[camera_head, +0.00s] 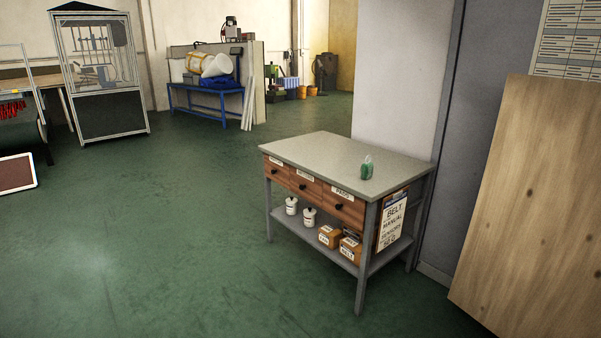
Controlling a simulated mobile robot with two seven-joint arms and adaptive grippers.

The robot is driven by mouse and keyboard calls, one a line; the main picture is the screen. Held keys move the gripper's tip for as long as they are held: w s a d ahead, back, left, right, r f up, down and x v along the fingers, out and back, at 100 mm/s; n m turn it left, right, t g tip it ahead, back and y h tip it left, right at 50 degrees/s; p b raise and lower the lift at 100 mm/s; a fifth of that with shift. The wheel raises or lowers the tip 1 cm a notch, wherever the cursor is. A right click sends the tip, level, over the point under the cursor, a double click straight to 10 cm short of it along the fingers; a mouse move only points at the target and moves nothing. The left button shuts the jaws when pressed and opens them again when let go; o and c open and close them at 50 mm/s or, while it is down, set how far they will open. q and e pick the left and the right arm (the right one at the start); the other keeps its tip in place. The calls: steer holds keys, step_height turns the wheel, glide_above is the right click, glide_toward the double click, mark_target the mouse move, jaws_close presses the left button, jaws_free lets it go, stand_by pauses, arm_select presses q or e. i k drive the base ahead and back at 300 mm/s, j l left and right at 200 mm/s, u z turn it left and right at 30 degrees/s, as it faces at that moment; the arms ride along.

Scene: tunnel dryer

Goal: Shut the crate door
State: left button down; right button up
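A large pale wooden panel (535,205) with dark knots stands at the right edge, close to me. It is cut off by the picture's edge. It may be part of the crate or its door, but I cannot tell which. No hinge, latch or crate opening shows. Neither of my grippers is in view.
A grey-topped workbench (325,158) with drawers stands in the middle right, with a green bottle (367,167) on top. A grey wall or pillar (400,80) rises behind it. A glazed cabinet (98,75) and blue table (205,98) stand far left.

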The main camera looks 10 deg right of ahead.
mark_target(528, 265)
steer(key=i+l+z, duration=0.1)
steer(key=i+z, duration=0.2)
steer(key=z, duration=0.15)
steer(key=i+z, duration=0.4)
steer(key=i+j+z, duration=0.1)
steer(key=z, duration=0.35)
steer(key=i+z, duration=0.3)
steer(key=z, duration=0.15)
steer(key=i+z, duration=0.25)
steer(key=z, duration=0.15)
steer(key=i+j+z, duration=0.2)
steer(key=z, duration=0.25)
steer(key=i+j+z, duration=0.45)
steer(key=i+z, duration=0.15)
steer(key=i, duration=0.1)
